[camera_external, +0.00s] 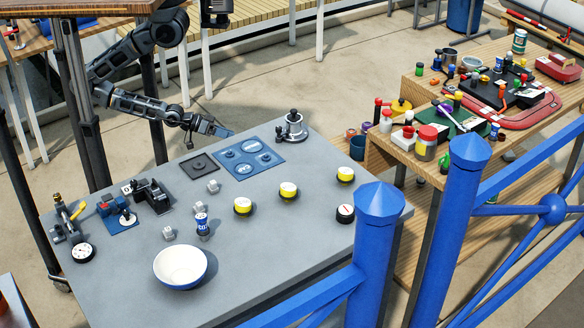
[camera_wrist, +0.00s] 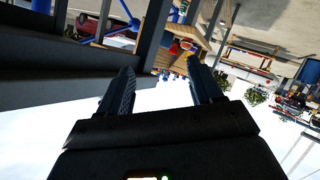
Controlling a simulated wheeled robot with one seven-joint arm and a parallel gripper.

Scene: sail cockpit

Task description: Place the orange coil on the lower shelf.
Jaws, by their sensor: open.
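My gripper (camera_external: 222,132) hangs over the far left part of the grey table, near a blue panel, with nothing in it. In the wrist view my gripper (camera_wrist: 163,80) has its two fingers wide apart and empty. I cannot make out an orange coil for certain in either view. A red curved piece (camera_external: 515,118) lies on the wooden bench at the right, but I cannot tell if it is a coil. Low wooden slats (camera_external: 425,235) show beneath that bench, partly hidden by blue posts; I cannot tell if they are the lower shelf.
A blue railing (camera_external: 380,235) stands in front. The table's front middle is clear.

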